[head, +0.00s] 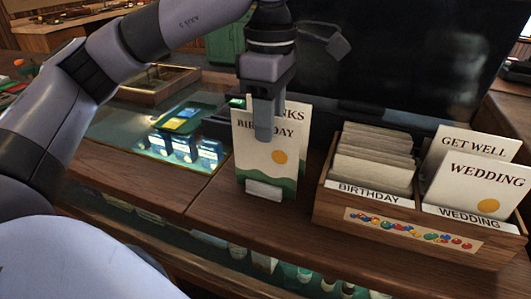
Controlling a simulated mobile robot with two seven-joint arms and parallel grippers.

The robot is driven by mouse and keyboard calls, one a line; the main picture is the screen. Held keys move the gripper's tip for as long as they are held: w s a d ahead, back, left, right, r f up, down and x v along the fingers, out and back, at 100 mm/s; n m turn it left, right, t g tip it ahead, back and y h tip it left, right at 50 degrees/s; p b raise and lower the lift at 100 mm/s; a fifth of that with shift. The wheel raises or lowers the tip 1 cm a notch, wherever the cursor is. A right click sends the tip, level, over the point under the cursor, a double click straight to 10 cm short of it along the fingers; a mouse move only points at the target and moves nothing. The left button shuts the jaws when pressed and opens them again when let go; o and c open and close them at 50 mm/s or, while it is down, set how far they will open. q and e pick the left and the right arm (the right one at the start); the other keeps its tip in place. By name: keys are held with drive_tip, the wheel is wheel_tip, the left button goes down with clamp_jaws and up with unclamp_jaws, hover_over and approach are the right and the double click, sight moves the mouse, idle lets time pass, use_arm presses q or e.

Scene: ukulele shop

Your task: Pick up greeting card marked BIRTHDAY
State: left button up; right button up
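The BIRTHDAY card (262,164) stands upright on the wooden counter, cream with a yellow sun and a green hill. Its foot is in a small pale holder (264,190). A second card (300,111), lettered with a word ending in "NKS", stands right behind it. My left gripper (266,128) points down at the top of the BIRTHDAY card. One finger overlaps the card's front and covers part of its lettering. The other finger is mostly hidden, so I cannot tell whether they grip the card. My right gripper is not in view.
A wooden card box (330,217) stands at the right, with blank-looking cards behind a BIRTHDAY label and GET WELL (473,146) and WEDDING (478,187) cards. A dark screen (400,60) rises behind. Small blue boxes (184,149) lie left on the glass counter.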

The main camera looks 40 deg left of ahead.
sight(265, 157)
use_arm(q)
drive_tip(key=f, duration=0.2)
drive_tip(key=a+f, duration=0.1)
drive_tip(key=f, duration=0.2)
drive_tip(key=shift+w+p, duration=0.1)
drive_tip(key=shift+p, duration=0.2)
clamp_jaws()
drive_tip(key=shift+r, duration=0.1)
